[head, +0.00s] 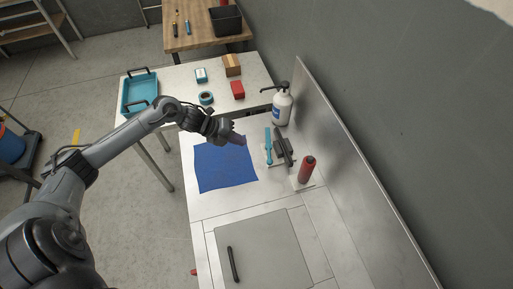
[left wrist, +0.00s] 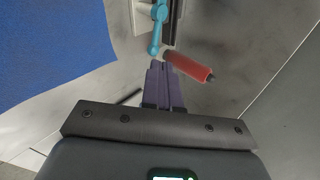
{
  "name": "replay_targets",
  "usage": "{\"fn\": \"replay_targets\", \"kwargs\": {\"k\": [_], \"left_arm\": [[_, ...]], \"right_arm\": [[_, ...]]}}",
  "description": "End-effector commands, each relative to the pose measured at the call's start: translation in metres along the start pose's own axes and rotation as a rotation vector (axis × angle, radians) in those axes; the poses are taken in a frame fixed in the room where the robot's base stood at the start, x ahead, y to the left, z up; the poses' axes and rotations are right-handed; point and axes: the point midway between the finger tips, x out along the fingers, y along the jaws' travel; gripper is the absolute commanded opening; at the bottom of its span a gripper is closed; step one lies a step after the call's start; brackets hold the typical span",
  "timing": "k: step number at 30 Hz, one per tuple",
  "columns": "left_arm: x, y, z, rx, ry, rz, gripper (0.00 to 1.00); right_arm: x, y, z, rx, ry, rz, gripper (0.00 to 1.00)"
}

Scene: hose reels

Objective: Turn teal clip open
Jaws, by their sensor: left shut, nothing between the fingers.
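The teal clip (head: 268,146) is a slim bar on the steel worktop, beside a dark grey piece (head: 284,148). It shows at the top of the left wrist view (left wrist: 157,30), against the dark piece and a pale mount (left wrist: 143,16). My left gripper (head: 242,140) is just left of the clip in the head view. Its purple fingers (left wrist: 160,72) are shut together, empty, and point toward the clip's rounded end. I cannot tell the exact gap between them. My right gripper is not in view.
A red cylinder (head: 306,169) stands right of the clip, and a white pump bottle (head: 282,106) stands behind it. A blue cloth (head: 224,172) lies flat to the left. A tall metal panel (head: 352,150) bounds the right side. The front worktop has a grey panel (head: 268,250).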

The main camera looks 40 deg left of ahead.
Motion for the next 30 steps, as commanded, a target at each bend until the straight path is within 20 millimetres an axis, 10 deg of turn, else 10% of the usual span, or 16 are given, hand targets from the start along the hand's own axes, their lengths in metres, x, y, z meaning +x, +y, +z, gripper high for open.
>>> {"fn": "replay_targets", "kwargs": {"k": [8,30], "left_arm": [[-0.007,0.020,-0.015,0.025,0.063,0.101,0.00],[0.104,0.014,-0.021,0.025,0.061,0.097,0.00]], "right_arm": [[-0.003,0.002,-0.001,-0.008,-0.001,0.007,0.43],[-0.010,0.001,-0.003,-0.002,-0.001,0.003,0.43]]}}
